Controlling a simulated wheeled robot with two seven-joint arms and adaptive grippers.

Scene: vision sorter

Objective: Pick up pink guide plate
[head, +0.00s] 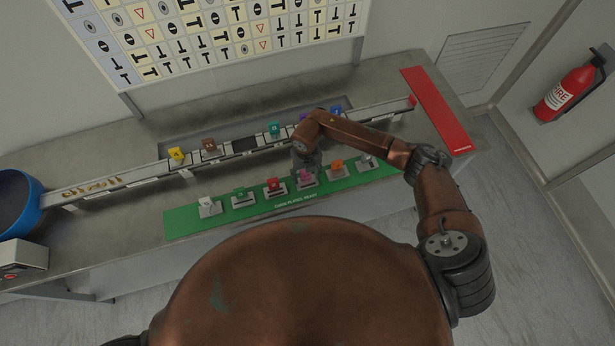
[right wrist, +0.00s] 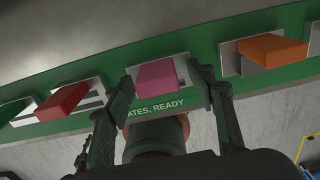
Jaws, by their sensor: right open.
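The pink guide plate (head: 305,175) stands in a metal holder on the green strip (head: 185,225) along the front of the bench. In the right wrist view the pink plate (right wrist: 157,75) shows between the two fingers of my right gripper (right wrist: 165,88). The fingers are open, one on each side of the plate, and I see a gap on both sides. In the head view my right gripper (head: 306,163) is above and just behind the pink plate, partly hidden by its own arm. My left gripper is not in view.
A red plate (right wrist: 62,101) and an orange plate (right wrist: 272,50) stand on either side of the pink one. Behind is a rail (head: 130,183) with yellow, brown and teal plates. A blue bin (head: 18,200) is at the left, a red strip (head: 436,108) at the right.

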